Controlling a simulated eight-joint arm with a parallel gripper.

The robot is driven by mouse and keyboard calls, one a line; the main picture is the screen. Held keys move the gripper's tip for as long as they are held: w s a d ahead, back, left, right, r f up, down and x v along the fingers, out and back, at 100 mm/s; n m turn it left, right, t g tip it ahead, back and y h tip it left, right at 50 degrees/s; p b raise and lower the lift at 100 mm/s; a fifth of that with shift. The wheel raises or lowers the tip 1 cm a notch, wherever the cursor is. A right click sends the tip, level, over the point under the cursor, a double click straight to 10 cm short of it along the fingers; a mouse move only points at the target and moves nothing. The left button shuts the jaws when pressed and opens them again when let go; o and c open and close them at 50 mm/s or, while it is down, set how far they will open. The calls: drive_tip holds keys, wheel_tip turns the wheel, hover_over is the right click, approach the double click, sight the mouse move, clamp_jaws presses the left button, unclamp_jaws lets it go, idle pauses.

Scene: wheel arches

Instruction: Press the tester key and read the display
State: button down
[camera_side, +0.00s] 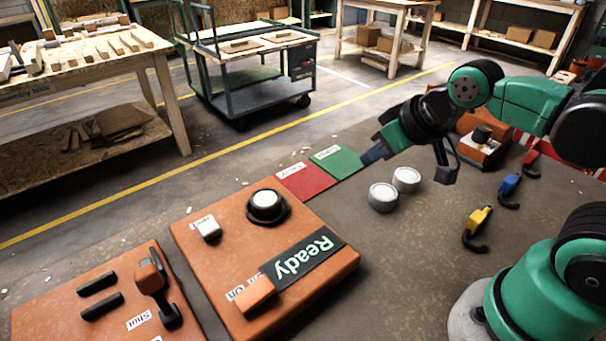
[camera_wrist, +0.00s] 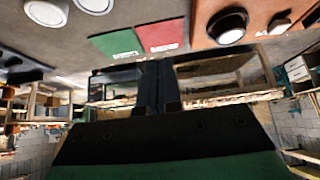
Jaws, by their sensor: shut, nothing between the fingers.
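The orange tester (camera_side: 215,270) has a black display (camera_side: 303,257) reading "Ready". A white key (camera_side: 208,228) stands near its left corner. A white disc (camera_side: 265,198) sits in a round black socket on top. An orange rocker (camera_side: 256,294) is at its front edge, its label partly hidden. My gripper (camera_side: 370,157) is shut and empty, beyond the tester near the green card (camera_side: 336,160). In the wrist view the shut fingers (camera_wrist: 158,85) show below the red card (camera_wrist: 160,33); part of the tester (camera_wrist: 252,18) is at upper right.
Two loose white discs (camera_side: 383,197) (camera_side: 406,179) lie right of the tester. A red card (camera_side: 305,181) lies beside the green one. An orange panel (camera_side: 70,310) with a lever stands front left. Blue (camera_side: 509,186) and yellow (camera_side: 477,224) hooked items lie right.

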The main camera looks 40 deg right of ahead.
idle(0.7)
wheel_tip(320, 180, up, 2)
drive_tip(key=m+y, duration=0.2)
drive_tip(key=y, duration=0.3)
hover_over(213, 228)
drive_tip(key=shift+a, duration=0.1)
drive_tip(key=shift+f, duration=0.15)
drive_tip(key=shift+f, duration=4.3)
drive_tip(key=shift+f, duration=0.4)
